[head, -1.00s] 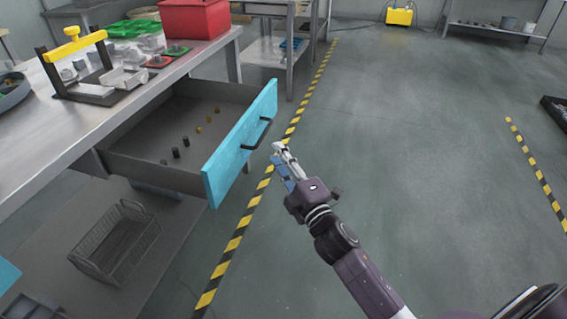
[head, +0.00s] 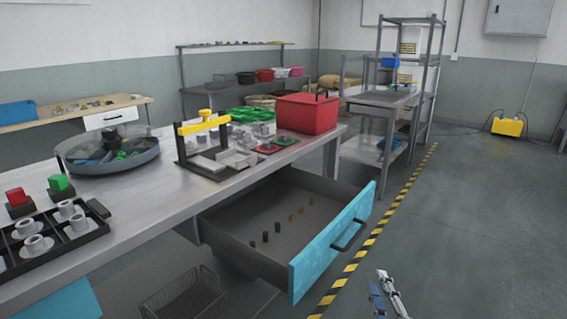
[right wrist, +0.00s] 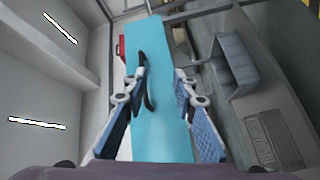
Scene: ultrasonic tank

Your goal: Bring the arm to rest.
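My right gripper (head: 379,281) shows at the bottom edge of the head view, to the right of the open drawer (head: 278,228) and apart from its blue front (head: 330,245). In the right wrist view my right gripper (right wrist: 159,76) has its two blue-and-white fingers spread with nothing held between them. Behind them lies the blue drawer front (right wrist: 165,100) with its dark handle (right wrist: 147,80), which the left finger partly overlaps. Most of the right arm is out of the head view. My left gripper is not in view.
The metal workbench (head: 150,212) carries a red box (head: 307,113), a yellow-handled fixture (head: 203,122) and a round tray (head: 108,150). The drawer holds several small pegs and juts into the walkway. A wire basket (head: 183,293) sits below. Floor (head: 470,220) to the right is clear.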

